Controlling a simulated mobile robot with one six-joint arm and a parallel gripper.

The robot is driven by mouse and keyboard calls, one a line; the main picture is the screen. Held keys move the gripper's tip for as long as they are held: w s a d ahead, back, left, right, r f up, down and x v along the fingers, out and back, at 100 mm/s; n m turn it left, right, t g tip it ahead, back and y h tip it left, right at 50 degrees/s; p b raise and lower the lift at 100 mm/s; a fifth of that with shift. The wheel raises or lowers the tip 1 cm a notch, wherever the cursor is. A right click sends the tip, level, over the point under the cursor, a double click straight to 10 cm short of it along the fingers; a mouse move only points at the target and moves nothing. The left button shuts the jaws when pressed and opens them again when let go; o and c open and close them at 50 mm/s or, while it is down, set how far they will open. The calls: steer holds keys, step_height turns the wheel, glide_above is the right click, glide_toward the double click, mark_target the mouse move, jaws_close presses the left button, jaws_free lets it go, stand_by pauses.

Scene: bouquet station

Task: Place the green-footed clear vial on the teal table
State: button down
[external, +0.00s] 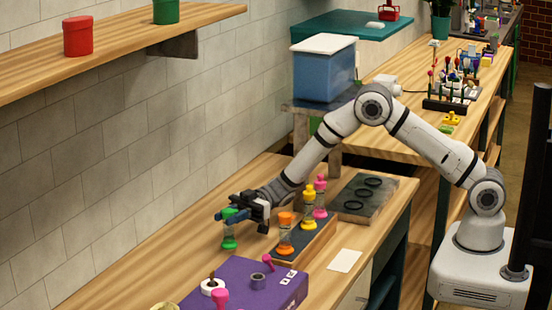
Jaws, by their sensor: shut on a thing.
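The green-footed clear vial (229,241) is upright over the near wooden bench, with a green foot, a clear middle and a green top. My gripper (232,215) reaches in from the right and is shut on the vial's upper part, hiding some of it. I cannot tell whether the foot touches the bench. The teal table (335,24) is a flat teal surface at the top of the view, far behind my gripper.
A purple box (240,285) stands in front. A dark ring holder (362,198) and a lidded blue bin (323,75) are behind.

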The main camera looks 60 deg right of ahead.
steer(key=shift+f+b, duration=0.7)
steer(key=shift+b, duration=0.05)
steer(key=c, duration=1.1)
jaws_free()
steer(key=shift+r+p, duration=0.45)
steer(key=shift+p, duration=0.05)
steer(key=d+r, duration=0.1)
steer(key=r, duration=0.1)
steer(key=d+r+b, duration=0.1)
steer(key=r, duration=0.2)
steer(key=d+r, duration=0.1)
steer(key=r, duration=0.1)
steer(key=shift+s+r+b, duration=0.2)
steer(key=shift+s+b, duration=0.15)
steer(key=shift+s, duration=0.05)
